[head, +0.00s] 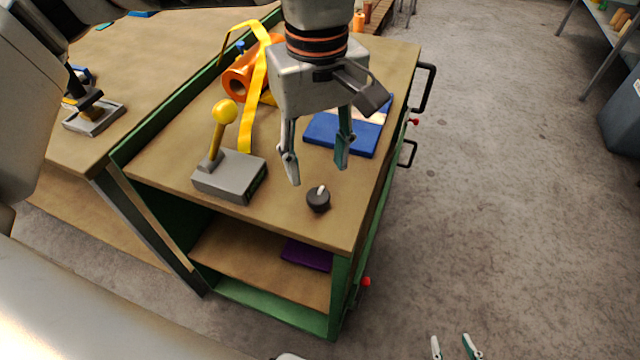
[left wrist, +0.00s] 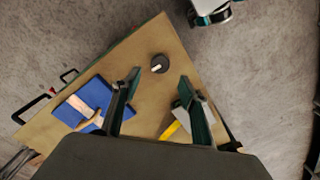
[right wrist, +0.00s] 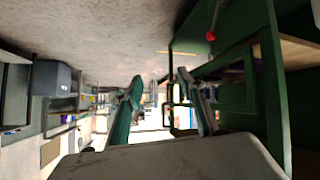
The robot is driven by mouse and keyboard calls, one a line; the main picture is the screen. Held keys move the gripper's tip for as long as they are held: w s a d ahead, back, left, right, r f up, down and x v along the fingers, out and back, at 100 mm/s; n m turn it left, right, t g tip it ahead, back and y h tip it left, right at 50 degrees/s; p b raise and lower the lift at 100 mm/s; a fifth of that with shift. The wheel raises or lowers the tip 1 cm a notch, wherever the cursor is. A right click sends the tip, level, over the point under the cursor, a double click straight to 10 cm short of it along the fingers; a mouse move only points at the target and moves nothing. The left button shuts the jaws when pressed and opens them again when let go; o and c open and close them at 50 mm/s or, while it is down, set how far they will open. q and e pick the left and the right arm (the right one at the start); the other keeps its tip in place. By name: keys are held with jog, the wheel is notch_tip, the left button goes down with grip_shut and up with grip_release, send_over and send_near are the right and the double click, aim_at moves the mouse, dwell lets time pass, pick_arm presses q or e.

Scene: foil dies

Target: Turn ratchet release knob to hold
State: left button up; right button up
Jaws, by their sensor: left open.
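A dark round knob (head: 318,201) with a white pointer mark sits on the wooden top of the cart, near its front right corner. In the left wrist view the knob (left wrist: 159,63) lies ahead of the fingertips, between their lines. My left gripper (head: 318,175) is open and empty, pointing down above the cart top, just behind the knob and apart from it. My right gripper (head: 454,346) is low over the floor at the bottom edge of the head view. Its fingers (right wrist: 160,82) are open and empty in the right wrist view.
A grey lever box (head: 229,176) with a yellow-knobbed lever stands left of the knob. A blue mat (head: 342,138) lies behind it. An orange roll (head: 240,83) and yellow strap (head: 258,95) lie farther back. Black handles (head: 424,88) stick out from the cart's right side.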

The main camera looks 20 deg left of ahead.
aim_at(318, 195)
pick_arm(q)
notch_tip(318, 195, down, 7)
jog(key=shift+f+b, duration=0.2)
jog(key=shift+b, duration=0.25)
jog(key=c, duration=1.1)
